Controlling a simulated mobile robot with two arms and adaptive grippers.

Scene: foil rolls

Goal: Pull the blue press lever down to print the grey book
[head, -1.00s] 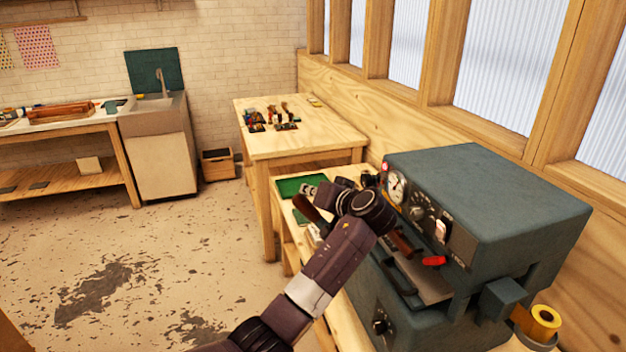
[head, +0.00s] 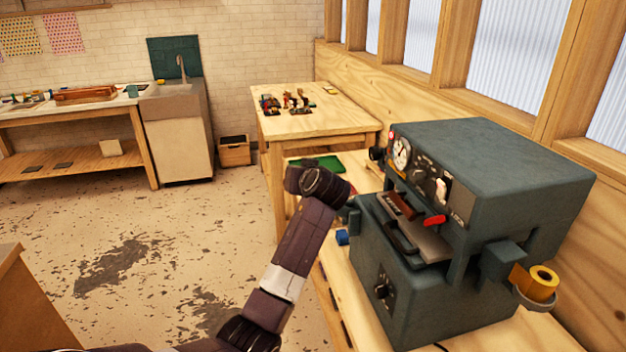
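The blue-grey press (head: 500,165) stands on the wooden bench at the right. A small bright blue piece (head: 342,237) shows at its left side, below my wrist; I cannot tell whether it is the lever's end. A dark brown piece (head: 397,205) sits at the press's front opening above a black handle (head: 400,238). I cannot make out a grey book with certainty. My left gripper (head: 350,203) is at the press's left side, mostly hidden behind my wrist. Its fingers and any contact do not show. My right gripper is out of view.
A red knob (head: 434,221) sticks out at the press front. A yellow foil roll (head: 541,283) sits at the press's right. A wooden table (head: 320,122) with small items stands behind. Open floor (head: 200,235) lies to the left.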

